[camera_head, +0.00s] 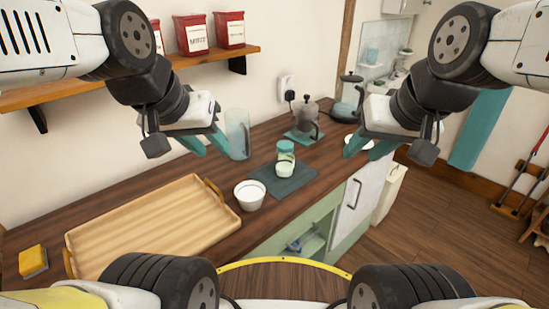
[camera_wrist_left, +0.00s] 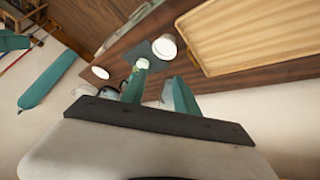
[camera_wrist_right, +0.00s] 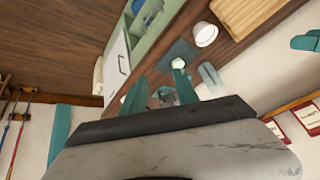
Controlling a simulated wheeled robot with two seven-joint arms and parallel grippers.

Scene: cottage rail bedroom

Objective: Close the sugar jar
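A small glass jar with a greenish top (camera_head: 286,148) stands on a dark mat (camera_head: 296,184) on the wooden counter. A pale green-white round piece (camera_head: 285,169) is right in front of it; I cannot tell whether it is a lid or a small cup. A pale round top also shows on the mat in the right wrist view (camera_wrist_right: 178,63). My left gripper (camera_head: 217,151) is open and empty, in the air to the left of the jar. My right gripper (camera_head: 362,150) is open and empty, in the air to its right.
A white bowl (camera_head: 250,196) stands left of the mat, and a wooden tray (camera_head: 150,228) lies further left. A clear pitcher (camera_head: 238,133) is behind my left gripper. A moka pot (camera_head: 306,116) and a kettle (camera_head: 347,100) stand at the back. A yellow sponge (camera_head: 33,262) lies at far left.

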